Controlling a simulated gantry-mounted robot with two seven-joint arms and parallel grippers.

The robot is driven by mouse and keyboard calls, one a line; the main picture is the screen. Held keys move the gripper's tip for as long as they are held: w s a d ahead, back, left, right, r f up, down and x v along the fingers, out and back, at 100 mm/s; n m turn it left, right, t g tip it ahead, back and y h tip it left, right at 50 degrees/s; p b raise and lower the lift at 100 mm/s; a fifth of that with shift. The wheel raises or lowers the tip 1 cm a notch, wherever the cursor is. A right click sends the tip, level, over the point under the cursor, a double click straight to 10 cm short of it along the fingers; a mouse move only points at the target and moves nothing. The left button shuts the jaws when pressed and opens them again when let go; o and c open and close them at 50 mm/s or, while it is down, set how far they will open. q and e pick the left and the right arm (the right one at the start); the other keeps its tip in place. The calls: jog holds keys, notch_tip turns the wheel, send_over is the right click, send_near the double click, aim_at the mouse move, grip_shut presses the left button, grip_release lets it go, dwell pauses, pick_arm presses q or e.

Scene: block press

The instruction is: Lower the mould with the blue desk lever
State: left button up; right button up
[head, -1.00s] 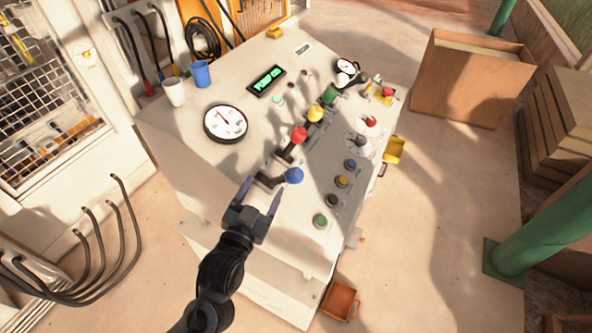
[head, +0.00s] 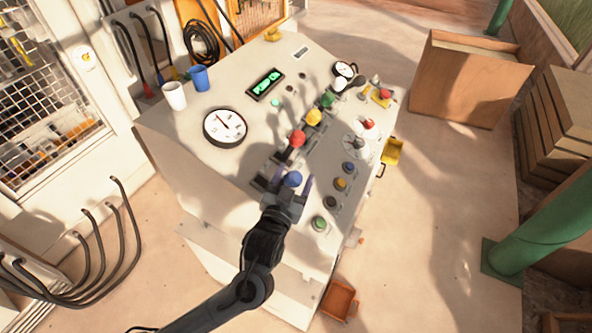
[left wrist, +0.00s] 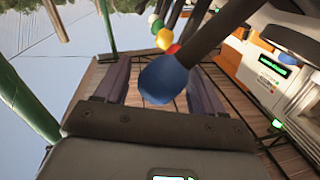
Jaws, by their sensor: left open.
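The blue desk lever (head: 292,179) stands at the near end of a row of levers on the sloped control desk (head: 165,150). My left gripper (head: 291,187) is open, with one finger on each side of the blue knob. The mould is not identifiable in these views. My right gripper is not in view.
The red lever (head: 297,138) and yellow lever (head: 313,117) stand just beyond the blue one. Several push buttons, such as the green one (head: 319,223), lie to its right. A white cup (head: 174,96) and blue cup (head: 199,77) stand at the desk's far left.

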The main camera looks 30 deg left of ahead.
pick_arm(q)
jog(key=shift+w+a, duration=0.2)
jog(key=shift+w, duration=0.7)
grip_shut()
